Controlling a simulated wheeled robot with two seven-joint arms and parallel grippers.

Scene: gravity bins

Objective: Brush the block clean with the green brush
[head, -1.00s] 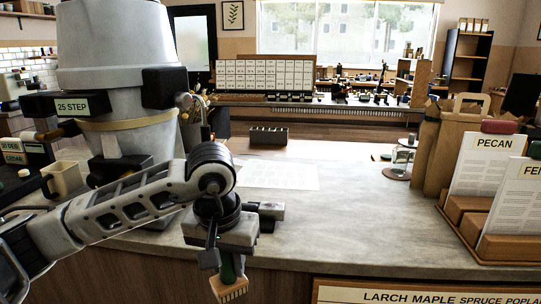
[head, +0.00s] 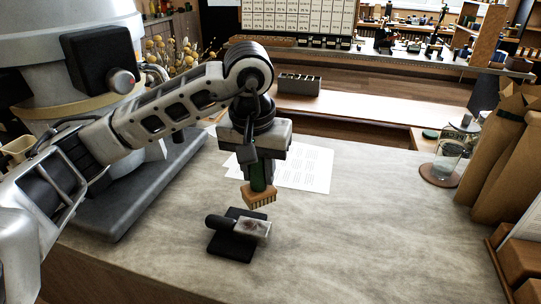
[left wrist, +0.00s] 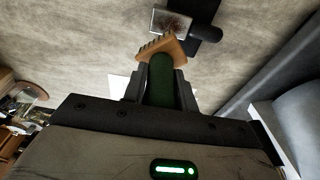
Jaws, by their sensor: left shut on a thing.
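The green brush has a green handle and a tan head with bristles (head: 259,196). My left gripper (head: 260,176) is shut on its handle, and the bristles point down. The left wrist view shows the handle (left wrist: 161,80) between the fingers. The block (head: 252,228) is pale with a dark reddish-brown smudge on its top. It sits at a dark holder (head: 232,247) with a round black part at its left. The brush head is above and slightly behind the block, seemingly apart from it. The block also shows in the left wrist view (left wrist: 171,23). My right gripper is not in view.
A white printed sheet (head: 305,168) lies behind the brush. A large grey machine on a dark base (head: 140,195) stands at the left. A glass jar (head: 450,155) and brown paper bags (head: 500,165) stand at the right. The counter right of the block is clear.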

